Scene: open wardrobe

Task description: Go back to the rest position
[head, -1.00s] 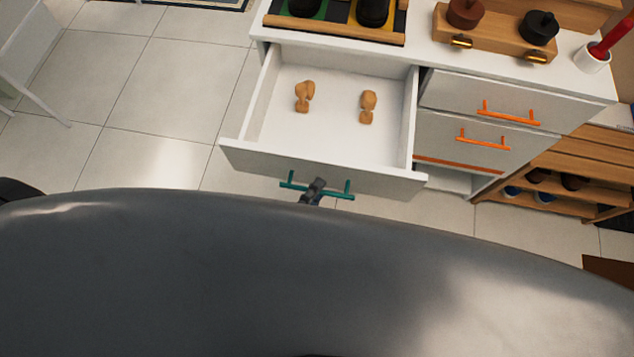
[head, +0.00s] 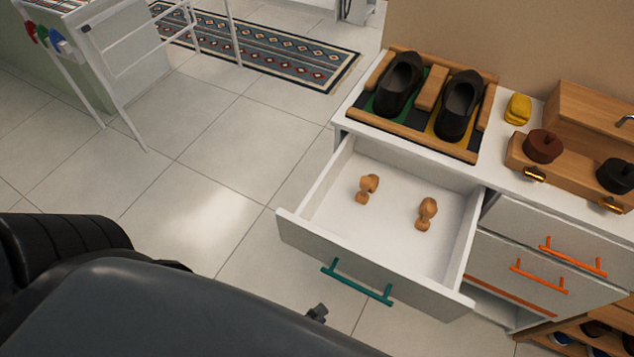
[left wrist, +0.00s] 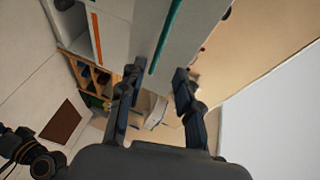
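My left gripper (left wrist: 158,85) is open and empty in the left wrist view, its two dark fingers apart. In the head view only a small dark tip of the left gripper (head: 317,313) shows, just below the teal handle (head: 357,281) and apart from it. The handle is on the front of an open white drawer (head: 340,245). The teal handle also shows in the left wrist view (left wrist: 166,35), beyond the fingers. My right gripper is not recognisable in either view; a dark arm joint of mine shows at the lower left of the left wrist view.
Two wooden shoe trees (head: 367,189) lie in the drawer. A tray with black shoes (head: 457,105), a yellow cloth (head: 517,109) and polish tins stand on the cabinet top. Orange-handled drawers (head: 545,265) are at right. A white rack (head: 130,75) stands at upper left. The tiled floor between is clear.

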